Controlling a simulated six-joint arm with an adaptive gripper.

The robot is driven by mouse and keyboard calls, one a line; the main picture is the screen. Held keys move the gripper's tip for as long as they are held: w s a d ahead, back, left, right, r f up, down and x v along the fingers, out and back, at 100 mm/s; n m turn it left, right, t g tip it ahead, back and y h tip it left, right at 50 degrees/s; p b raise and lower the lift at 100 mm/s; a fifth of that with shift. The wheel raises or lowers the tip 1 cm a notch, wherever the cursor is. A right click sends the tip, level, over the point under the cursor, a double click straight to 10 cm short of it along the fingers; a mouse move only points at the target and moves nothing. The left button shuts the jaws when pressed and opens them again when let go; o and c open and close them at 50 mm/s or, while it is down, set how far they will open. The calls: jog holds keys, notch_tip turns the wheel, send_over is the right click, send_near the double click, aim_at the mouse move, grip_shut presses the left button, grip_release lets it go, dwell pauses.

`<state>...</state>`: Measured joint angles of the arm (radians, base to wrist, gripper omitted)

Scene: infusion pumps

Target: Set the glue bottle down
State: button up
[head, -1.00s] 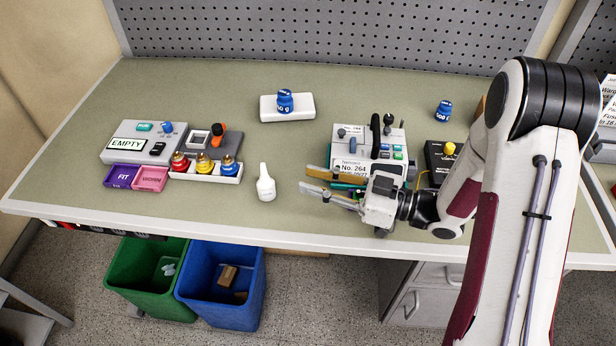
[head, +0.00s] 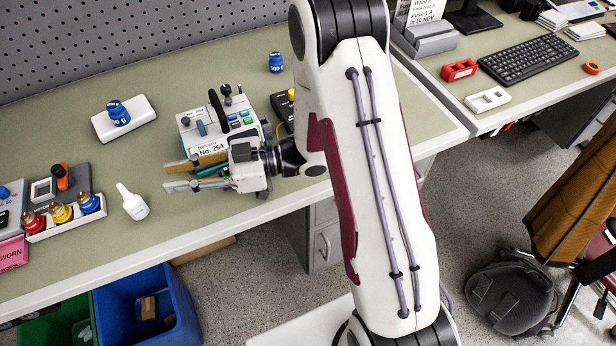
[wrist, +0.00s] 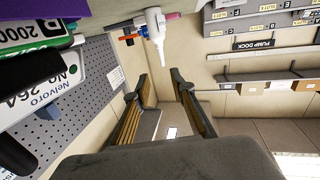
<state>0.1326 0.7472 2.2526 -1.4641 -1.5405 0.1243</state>
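My gripper (head: 168,177) points left, low over the bench beside the pump marked No. 264. Its two fingers are spread with nothing between them, as the wrist view also shows (wrist: 157,95).
The pump (head: 215,135) stands right behind my gripper. A tray (head: 65,222) with red, yellow and blue bottles is left of the glue. A blue weight (head: 119,113) sits on a white block (head: 140,124). A blue bin (head: 150,305) stands below the bench edge.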

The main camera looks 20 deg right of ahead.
jog(key=w+d+r+m+t+h, duration=0.1)
jog(key=w+d+t+h, duration=0.1)
jog(key=w, duration=0.1)
jog(key=w+d+r+m+t+h, duration=0.1)
jog(key=w+d+r+t+h, duration=0.1)
jog(key=w+d+h, duration=0.1)
jog(key=w+d+r+m+t+h, duration=0.1)
jog(key=w+d+h, duration=0.2)
jog(key=shift+w+d+r+t, duration=0.15)
jog(key=shift+w+r+t, duration=0.2)
jog(key=shift+t, duration=0.05)
jog(key=s+d+r+m+h, duration=0.4)
jog(key=d+r+h, duration=0.1)
jog(key=d, duration=0.3)
jog(key=s+d+r+m+h, duration=0.4)
jog(key=d+h, duration=0.1)
jog(key=d, duration=0.2)
jog(key=s+a+m+g, duration=0.1)
jog(key=s+m+g, duration=0.1)
jog(key=s, duration=0.9)
jog(key=s+a+f+m+g, duration=0.1)
jog(key=s+m+g, duration=0.1)
jog(key=s, duration=1)
jog(key=shift+s+a+g+y, duration=0.25)
jog(key=shift+s+g+y, duration=0.05)
jog(key=shift+y, duration=0.1)
